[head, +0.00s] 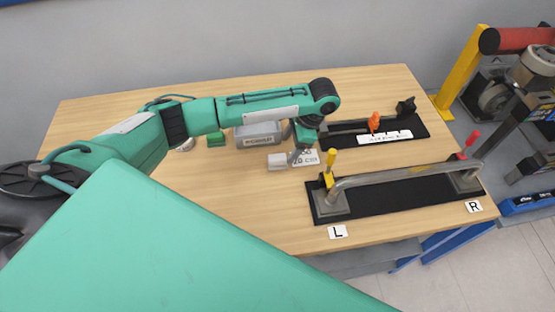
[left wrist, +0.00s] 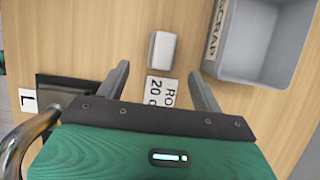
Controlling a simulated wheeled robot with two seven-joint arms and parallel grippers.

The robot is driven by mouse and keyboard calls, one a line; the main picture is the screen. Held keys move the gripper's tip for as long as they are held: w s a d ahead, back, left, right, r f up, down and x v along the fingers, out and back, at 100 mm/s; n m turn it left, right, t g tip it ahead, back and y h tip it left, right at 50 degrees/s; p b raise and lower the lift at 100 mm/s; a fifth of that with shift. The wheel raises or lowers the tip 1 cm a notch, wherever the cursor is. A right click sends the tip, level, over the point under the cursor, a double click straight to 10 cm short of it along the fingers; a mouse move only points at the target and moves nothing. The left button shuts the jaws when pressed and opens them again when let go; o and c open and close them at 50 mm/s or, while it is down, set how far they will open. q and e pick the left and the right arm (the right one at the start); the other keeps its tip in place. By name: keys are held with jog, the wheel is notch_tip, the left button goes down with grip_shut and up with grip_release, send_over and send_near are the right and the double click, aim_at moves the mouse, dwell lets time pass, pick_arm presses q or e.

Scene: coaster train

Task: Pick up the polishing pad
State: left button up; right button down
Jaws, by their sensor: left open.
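A small whitish-grey block, which looks like the polishing pad (head: 278,161), lies flat on the wooden table near the grey bin. It also shows in the left wrist view (left wrist: 164,52), just beyond the fingertips and between their lines. My left gripper (head: 294,161) is open, pointing down beside the block. The exact height above the table is hard to tell. A small green block (head: 216,139) lies farther left. My right gripper is not in view.
A grey bin labelled SCRAP (head: 258,135) stands close behind the block. A printed card (left wrist: 161,89) lies beside it. A bent metal tube (head: 400,177) is clamped on a black fixture at right. Another black fixture (head: 345,138) lies behind. The table's left front is partly hidden by my arm.

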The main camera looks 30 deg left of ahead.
aim_at(280, 156)
pick_arm(q)
jog(key=shift+s+a+f, duration=0.1)
jog(key=shift+a+f, duration=0.25)
jog(key=shift+f, duration=0.25)
jog(key=shift+a+f, duration=0.15)
jog(key=shift+f, duration=0.25)
jog(key=shift+s+a+f+p, duration=0.2)
jog(key=shift+f+p, duration=0.1)
jog(key=shift+p, duration=0.25)
jog(key=p+x, duration=0.1)
jog(key=x, duration=0.2)
jog(key=shift+a+f+p, duration=0.15)
jog(key=shift+f+p, duration=0.05)
jog(key=shift+p, duration=0.15)
jog(key=shift+s+a+f, duration=0.1)
jog(key=shift+a+f, duration=0.05)
jog(key=shift+f, duration=0.4)
jog(key=c, duration=1.1)
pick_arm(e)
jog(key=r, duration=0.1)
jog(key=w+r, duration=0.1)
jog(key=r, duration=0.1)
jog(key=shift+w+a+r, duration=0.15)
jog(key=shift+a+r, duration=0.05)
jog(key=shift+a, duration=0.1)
